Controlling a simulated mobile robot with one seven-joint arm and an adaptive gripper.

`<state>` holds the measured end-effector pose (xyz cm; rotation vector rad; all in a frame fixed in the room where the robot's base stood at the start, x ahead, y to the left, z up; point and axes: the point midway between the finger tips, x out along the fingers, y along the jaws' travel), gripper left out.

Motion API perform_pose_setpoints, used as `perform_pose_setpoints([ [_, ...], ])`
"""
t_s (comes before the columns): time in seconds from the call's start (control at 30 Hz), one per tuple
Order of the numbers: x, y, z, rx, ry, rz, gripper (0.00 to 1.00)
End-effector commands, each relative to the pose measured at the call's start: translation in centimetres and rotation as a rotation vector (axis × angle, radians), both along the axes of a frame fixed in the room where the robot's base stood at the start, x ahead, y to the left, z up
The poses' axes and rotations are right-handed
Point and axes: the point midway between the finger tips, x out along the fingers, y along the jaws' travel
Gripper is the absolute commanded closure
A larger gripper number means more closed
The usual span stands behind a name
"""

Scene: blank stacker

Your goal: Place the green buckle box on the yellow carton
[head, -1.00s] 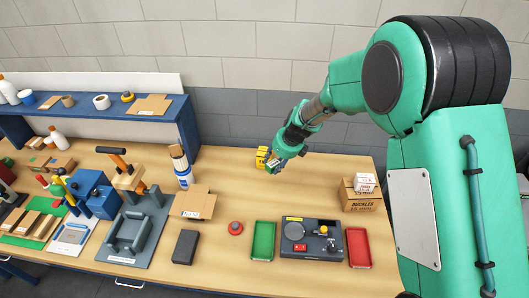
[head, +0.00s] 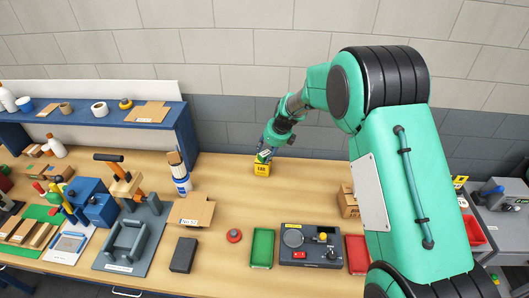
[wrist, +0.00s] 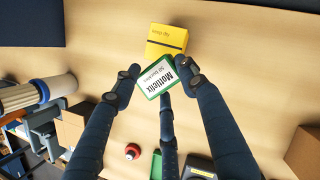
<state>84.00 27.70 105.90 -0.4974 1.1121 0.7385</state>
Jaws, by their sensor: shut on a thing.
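In the head view my gripper (head: 265,150) is at the carton, pointing down. The green box (head: 264,157) shows as a small patch at the top of the yellow carton (head: 262,169), which stands on the bench near the back wall. I cannot tell whether the box touches the carton.
The bench (head: 320,190) is clear around the carton. A white and blue container (head: 181,181) stands to the left. A brown carton (head: 348,201) is at the right, partly hidden by my arm. A green tray (head: 262,247) and a grey panel (head: 308,245) lie at the front.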

Motion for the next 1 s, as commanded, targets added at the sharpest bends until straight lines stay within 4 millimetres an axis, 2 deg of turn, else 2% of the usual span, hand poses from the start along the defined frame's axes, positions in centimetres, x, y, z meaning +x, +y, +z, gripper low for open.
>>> perform_pose_setpoints([
  [0.2,3.1,1.0,-0.3,0.001,-0.001,0.000,0.88],
  [0.4,4.5,1.5,-0.4,0.000,-0.001,0.000,0.88],
  [0.8,4.7,1.5,-0.5,0.000,0.000,-0.001,0.88],
  [1.0,4.6,1.5,-2.1,0.000,0.002,-0.001,0.88],
])
